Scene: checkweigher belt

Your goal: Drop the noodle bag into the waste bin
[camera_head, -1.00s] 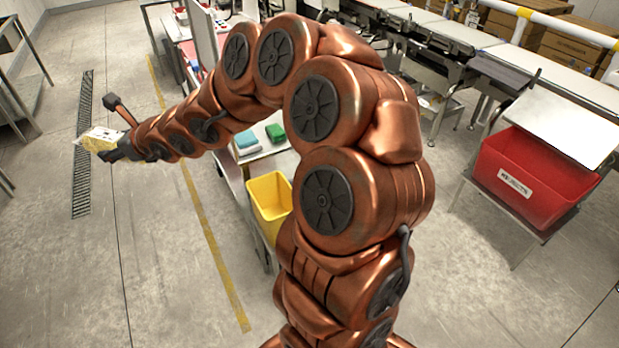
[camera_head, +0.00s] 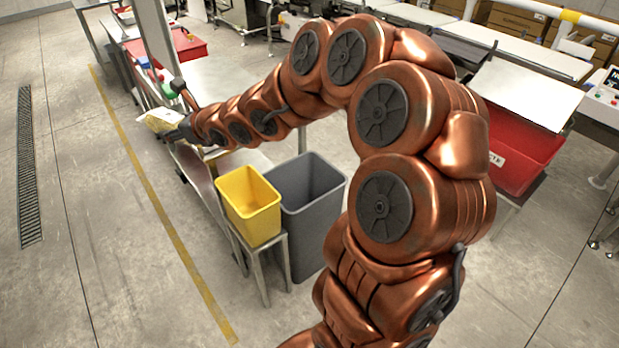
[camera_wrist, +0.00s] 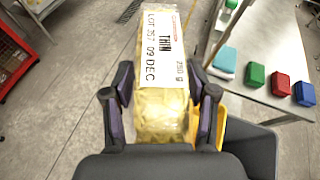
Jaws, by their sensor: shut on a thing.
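The noodle bag (camera_wrist: 163,75) is a clear bag of yellow noodles with a white label reading "THIN". My gripper (camera_wrist: 162,105) is shut on it, with a finger on each side of the bag in the wrist view. In the head view the bag (camera_head: 160,121) is at the end of my outstretched arm, at the gripper (camera_head: 178,128), left of the bins. A large grey bin (camera_head: 322,232), likely the waste bin, stands on the floor behind the yellow bin. It looks open and empty as far as I see. Its rim also shows in the wrist view (camera_wrist: 262,150).
A yellow bin (camera_head: 250,209) sits on a small stand beside the grey bin. A side table (camera_wrist: 262,92) holds cyan, green, red and blue blocks. A red bin (camera_head: 520,155) stands at right, partly behind my arm. Open floor lies left.

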